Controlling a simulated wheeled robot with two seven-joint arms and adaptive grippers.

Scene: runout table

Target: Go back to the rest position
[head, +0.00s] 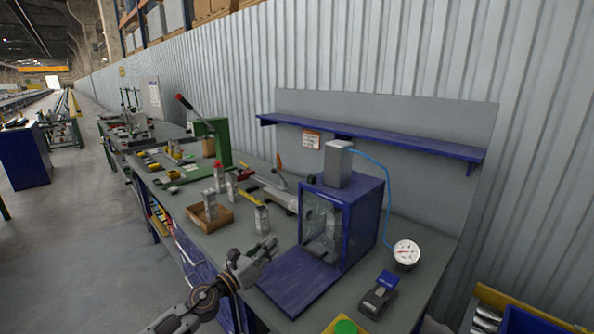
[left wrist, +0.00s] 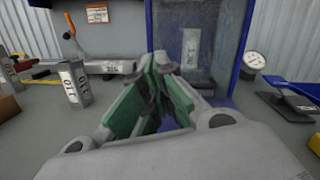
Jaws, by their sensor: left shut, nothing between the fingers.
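My left gripper (head: 268,250) reaches in from the bottom of the head view, over the front edge of the workbench (head: 228,243). In the left wrist view its green-padded fingers (left wrist: 154,78) are closed together with nothing between them. It is in front of the open blue box (head: 363,221), near the blue plate that extends from the box's front. Inside the box a pale upright piece marked with dark writing (left wrist: 191,48) shows behind a clear, scuffed surface. My right gripper is not seen.
A round gauge (head: 406,252) on a blue hose and a black-and-blue device (head: 379,294) are at the right. A green button (head: 346,326) sits at the front. Floor is free at left.

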